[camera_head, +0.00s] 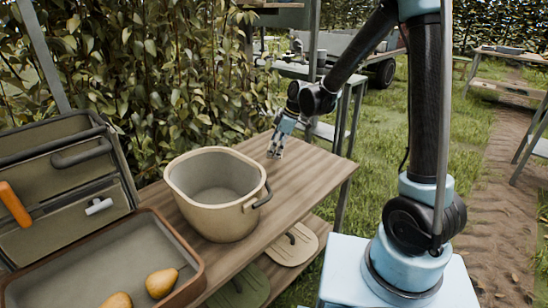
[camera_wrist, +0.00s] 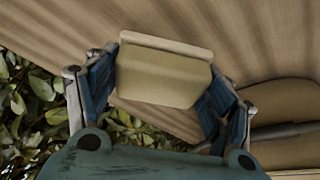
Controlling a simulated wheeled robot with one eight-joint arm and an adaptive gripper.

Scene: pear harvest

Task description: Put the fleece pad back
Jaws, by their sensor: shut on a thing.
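My gripper (camera_head: 274,153) is over the far end of the wooden table (camera_head: 305,182), beyond the cream bucket. In the wrist view my gripper (camera_wrist: 165,88) is shut on a small beige, block-like thing with a paler strip along one edge, which I take to be the fleece pad (camera_wrist: 160,76). The blue finger pads press on its two sides. In the head view the held thing is too small to make out behind the fingers. Whether it touches the table top is unclear.
The cream bucket (camera_head: 222,222) with a dark handle stands mid-table. A brown-rimmed tray (camera_head: 192,262) holds pears (camera_head: 161,283) at the front left. Beige (camera_head: 293,249) and green (camera_head: 240,288) flat pieces lie on the lower shelf. A leafy hedge (camera_head: 150,70) borders the table's back.

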